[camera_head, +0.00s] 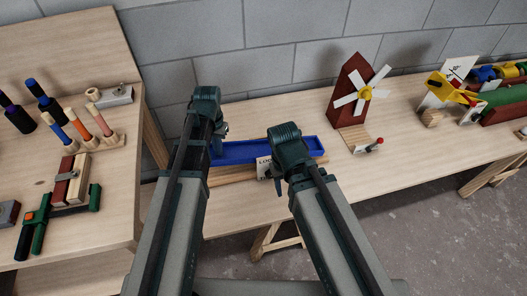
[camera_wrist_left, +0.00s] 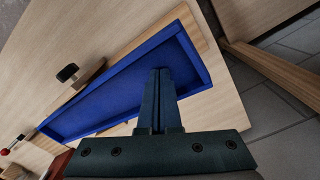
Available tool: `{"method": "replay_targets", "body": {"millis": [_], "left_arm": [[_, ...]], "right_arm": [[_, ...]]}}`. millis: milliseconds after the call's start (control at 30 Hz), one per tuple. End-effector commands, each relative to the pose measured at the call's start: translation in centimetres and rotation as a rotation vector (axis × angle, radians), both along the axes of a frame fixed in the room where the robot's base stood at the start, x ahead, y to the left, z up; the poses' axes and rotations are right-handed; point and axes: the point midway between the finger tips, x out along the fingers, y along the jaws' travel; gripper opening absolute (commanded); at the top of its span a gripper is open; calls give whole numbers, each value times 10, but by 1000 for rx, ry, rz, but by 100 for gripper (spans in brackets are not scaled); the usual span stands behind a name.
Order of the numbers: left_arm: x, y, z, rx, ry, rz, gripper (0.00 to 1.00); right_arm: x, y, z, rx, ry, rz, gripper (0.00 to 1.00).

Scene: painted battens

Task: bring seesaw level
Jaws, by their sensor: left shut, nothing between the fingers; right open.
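A long blue trough (camera_head: 245,152) with raised rims lies behind and between my forearms in the head view; it may be the seesaw. Its floor (camera_wrist_left: 105,105) looks empty in the left wrist view, and I cannot tell whether it tilts. A wooden board (camera_head: 226,175) shows along its near side. My left gripper (camera_head: 221,131) is at the trough's left end. In the left wrist view its fingers (camera_wrist_left: 160,72) are shut and empty, over the trough near one end. My right gripper (camera_head: 279,184) is open near the trough's middle, largely hidden by its own arm.
A white label (camera_head: 263,167) stands at the trough's front. A red windmill (camera_head: 350,95) and a red-knobbed lever (camera_head: 378,142) stand to the right. Colourful toys (camera_head: 455,88) are further right. The left table (camera_head: 110,190) carries pegs and clamps.

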Motion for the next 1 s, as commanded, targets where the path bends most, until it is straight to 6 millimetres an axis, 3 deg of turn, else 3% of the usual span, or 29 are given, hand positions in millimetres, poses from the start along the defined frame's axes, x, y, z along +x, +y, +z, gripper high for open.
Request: {"method": "replay_targets", "body": {"millis": [1000], "left_arm": [[0,0,-20,0,0,0,0]], "right_arm": [[0,0,-20,0,0,0,50]]}}
